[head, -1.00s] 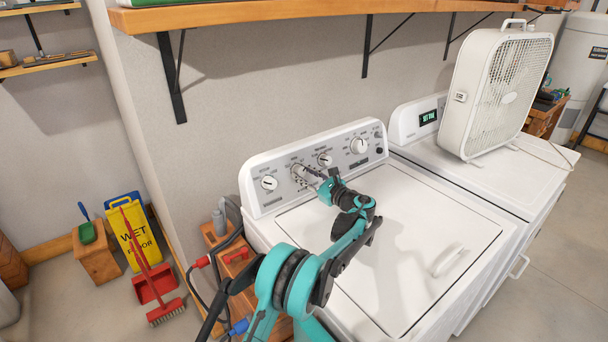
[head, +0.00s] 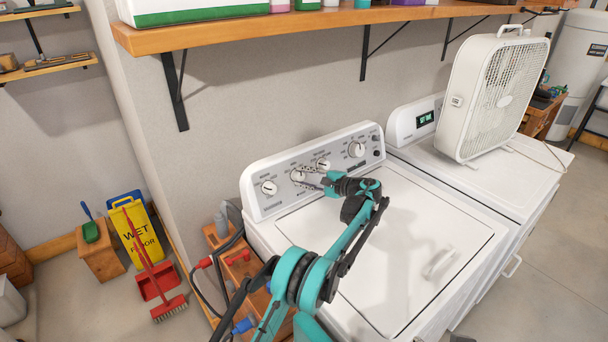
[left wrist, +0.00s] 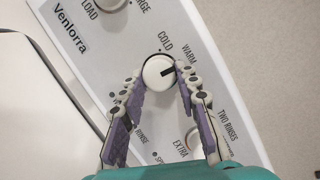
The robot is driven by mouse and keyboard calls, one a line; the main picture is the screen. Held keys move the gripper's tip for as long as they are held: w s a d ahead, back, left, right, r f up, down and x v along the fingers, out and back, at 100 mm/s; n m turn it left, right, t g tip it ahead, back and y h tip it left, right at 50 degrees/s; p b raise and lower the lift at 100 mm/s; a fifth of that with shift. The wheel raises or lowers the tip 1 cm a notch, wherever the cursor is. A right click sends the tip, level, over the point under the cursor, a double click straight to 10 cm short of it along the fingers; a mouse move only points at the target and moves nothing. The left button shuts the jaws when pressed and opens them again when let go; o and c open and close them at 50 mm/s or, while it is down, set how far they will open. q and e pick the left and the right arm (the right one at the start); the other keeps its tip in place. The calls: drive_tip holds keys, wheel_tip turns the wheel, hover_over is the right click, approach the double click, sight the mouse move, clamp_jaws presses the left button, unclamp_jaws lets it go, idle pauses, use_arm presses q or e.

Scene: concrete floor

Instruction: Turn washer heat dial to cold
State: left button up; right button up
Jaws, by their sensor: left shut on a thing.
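The washer (head: 400,230) is white, with a sloped control panel (head: 330,173) along its back. The heat dial (left wrist: 158,72) is a round white knob with a dark pointer mark, set beside the printed words COLD and WARM. The mark points to the right in the left wrist view, towards WARM. My left gripper (left wrist: 161,80) is shut on the heat dial, with a fingertip on each side of it. In the head view my left gripper (head: 302,177) reaches the panel's second dial from the left and partly hides it. My right gripper is not in view.
Other dials sit close by: the load dial (left wrist: 110,4) and the rinse dial (left wrist: 194,139). A shelf (head: 300,30) overhangs the back wall. A box fan (head: 495,95) stands on the dryer (head: 480,170) at right. The washer lid is clear apart from my arm.

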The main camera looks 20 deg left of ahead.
use_arm(q)
drive_tip(key=n, duration=0.1)
drive_tip(key=n+p, duration=0.1)
drive_tip(key=n+h+p, duration=0.1)
drive_tip(key=shift+r+n+g, duration=0.25)
drive_tip(key=shift+n+g, duration=0.05)
drive_tip(key=shift+n, duration=0.1)
drive_tip(key=n+h+p, duration=0.1)
drive_tip(key=n, duration=0.2)
drive_tip(key=shift+a+r+p, duration=0.1)
drive_tip(key=shift+r+p, duration=0.05)
drive_tip(key=shift+p, duration=0.2)
drive_tip(key=n+h+p, duration=0.1)
drive_tip(key=n, duration=0.2)
drive_tip(key=shift+a+n+h+p, duration=0.1)
drive_tip(key=shift+n+h+p, duration=0.3)
drive_tip(key=shift+n, duration=0.7)
drive_tip(key=o, duration=1.2)
drive_tip(key=shift+c, duration=0.2)
